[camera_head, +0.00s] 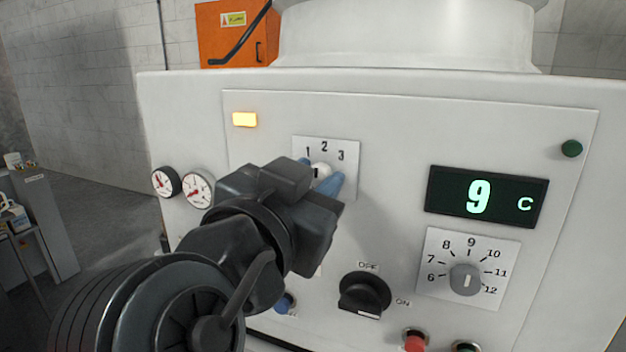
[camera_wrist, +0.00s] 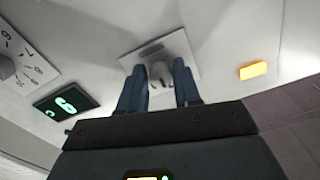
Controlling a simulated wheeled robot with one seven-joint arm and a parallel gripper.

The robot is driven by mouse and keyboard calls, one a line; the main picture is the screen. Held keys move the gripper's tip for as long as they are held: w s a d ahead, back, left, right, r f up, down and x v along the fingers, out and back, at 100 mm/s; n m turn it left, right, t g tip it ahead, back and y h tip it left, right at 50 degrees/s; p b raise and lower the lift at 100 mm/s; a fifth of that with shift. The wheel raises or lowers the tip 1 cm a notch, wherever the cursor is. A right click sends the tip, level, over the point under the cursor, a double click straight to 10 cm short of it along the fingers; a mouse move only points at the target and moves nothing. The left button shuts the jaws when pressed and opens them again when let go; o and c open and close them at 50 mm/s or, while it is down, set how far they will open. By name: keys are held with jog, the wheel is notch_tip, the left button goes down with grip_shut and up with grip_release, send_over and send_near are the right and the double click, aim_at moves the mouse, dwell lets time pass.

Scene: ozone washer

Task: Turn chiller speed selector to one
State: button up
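The chiller speed selector is a small pale knob (camera_head: 321,170) on a white plate (camera_head: 350,158) marked 1, 2 and 3. Its lower part is hidden by my gripper. My gripper (camera_head: 319,173) is at the knob, with one blue finger on each side of it. The wrist view shows the grey knob (camera_wrist: 160,72) between the two finger ends (camera_wrist: 159,70). The fingers are very close to its sides, and I cannot tell whether they touch it. The knob's pointing direction is not clear.
The panel also holds a lit orange lamp (camera_head: 245,119), two gauges (camera_head: 198,189), a display (camera_head: 487,197) reading 9 C, a temperature dial (camera_head: 466,279), a black OFF/ON switch (camera_head: 364,295) and a red button (camera_head: 415,341). Free space lies in front of the panel's right side.

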grip_shut()
jog(key=n+p, duration=0.2)
jog(key=n, duration=0.2)
jog(key=shift+d+r+n, duration=0.1)
jog(key=shift+r+n, duration=0.05)
jog(key=shift+n, duration=0.15)
jog(key=n+p, duration=0.2)
jog(key=n, duration=0.2)
jog(key=shift+p, duration=0.35)
jog(key=shift+n, duration=0.3)
jog(key=shift+o, duration=2.1)
grip_release()
